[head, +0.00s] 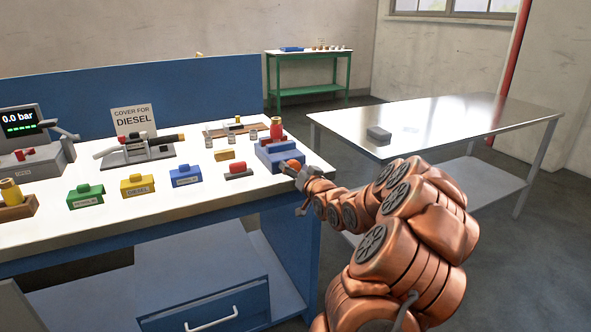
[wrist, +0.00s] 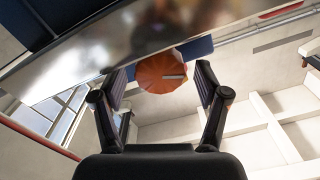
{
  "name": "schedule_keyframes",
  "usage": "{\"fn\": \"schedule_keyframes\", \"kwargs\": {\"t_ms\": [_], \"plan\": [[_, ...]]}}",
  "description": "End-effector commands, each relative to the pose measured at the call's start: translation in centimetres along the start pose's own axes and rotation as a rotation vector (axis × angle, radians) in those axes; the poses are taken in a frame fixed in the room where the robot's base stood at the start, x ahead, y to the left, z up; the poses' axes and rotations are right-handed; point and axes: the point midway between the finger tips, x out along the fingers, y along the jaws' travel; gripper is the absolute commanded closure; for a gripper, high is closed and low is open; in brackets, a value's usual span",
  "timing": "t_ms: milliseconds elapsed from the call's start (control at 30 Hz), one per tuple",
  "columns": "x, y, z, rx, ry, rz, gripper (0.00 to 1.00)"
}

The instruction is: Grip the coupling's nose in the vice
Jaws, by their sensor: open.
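The blue vice (head: 272,158) sits at the right end of the workbench in the head view. A red coupling (head: 277,128) stands upright at the vice's top; its lower end is too small to make out, so I cannot tell whether the jaws touch it. An orange knob (head: 294,164) is on the vice's near right side. Gaps beside the knob suggest no firm hold.
The workbench (head: 220,198) carries green (head: 86,195), yellow (head: 138,185) and blue (head: 186,175) covers, a red-topped block (head: 238,171) and a pressure display (head: 20,122) reading 0.0 bar. A metal table (head: 450,115) stands right, behind my arm. Floor shows between them.

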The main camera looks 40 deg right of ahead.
Motion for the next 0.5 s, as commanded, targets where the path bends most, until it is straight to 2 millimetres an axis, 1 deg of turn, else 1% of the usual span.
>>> {"fn": "schedule_keyframes", "kwargs": {"t_ms": [133, 267, 500], "plan": [[-0.2, 0.0, 0.0, 0.0, 0.001, 0.001, 0.26], [-1.0, 0.1, -0.1, 0.001, 0.001, 0.002, 0.26], [-4.1, 0.1, -0.1, 0.001, 0.001, 0.002, 0.26]]}}
